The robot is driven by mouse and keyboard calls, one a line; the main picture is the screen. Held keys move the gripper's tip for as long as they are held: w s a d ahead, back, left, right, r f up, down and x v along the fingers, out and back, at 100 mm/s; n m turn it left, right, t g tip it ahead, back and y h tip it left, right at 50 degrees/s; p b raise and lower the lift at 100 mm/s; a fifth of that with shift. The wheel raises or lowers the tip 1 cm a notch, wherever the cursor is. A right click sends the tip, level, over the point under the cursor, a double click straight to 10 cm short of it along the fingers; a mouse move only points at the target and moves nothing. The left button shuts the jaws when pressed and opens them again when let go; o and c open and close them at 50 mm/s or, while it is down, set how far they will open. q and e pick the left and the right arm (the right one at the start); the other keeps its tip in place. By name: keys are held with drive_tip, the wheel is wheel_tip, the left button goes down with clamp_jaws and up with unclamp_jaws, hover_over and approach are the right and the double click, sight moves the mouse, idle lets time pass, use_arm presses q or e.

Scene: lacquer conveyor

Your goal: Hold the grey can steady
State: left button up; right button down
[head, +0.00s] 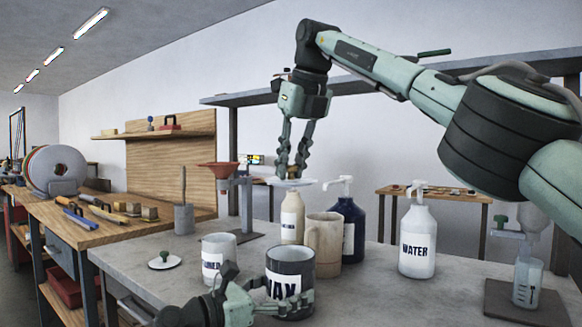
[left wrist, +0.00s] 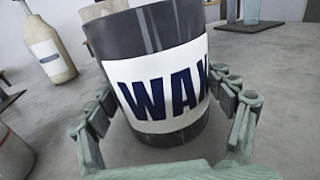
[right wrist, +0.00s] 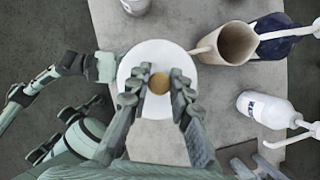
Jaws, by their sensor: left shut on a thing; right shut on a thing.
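The grey can (head: 291,262), with a white label reading "WAX", stands upright on the table at the front. It fills the middle of the left wrist view (left wrist: 160,40). My left gripper (head: 265,292) is shut around its sides, with one finger on either side in the left wrist view (left wrist: 168,98). My right gripper (head: 291,172) is higher up and farther back, pointing down. It is shut on the small tan knob (right wrist: 159,83) of a round white lid (right wrist: 155,52). The lid also shows edge-on in the head view (head: 290,183). What lies under the lid is hidden.
A white mug-like can (head: 219,252) stands just left of the grey can. Behind are a tan mug (head: 323,240), a cream bottle (head: 292,222) and a dark blue pump bottle (head: 349,225).

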use_arm(q)
drive_tip(key=o, duration=1.6)
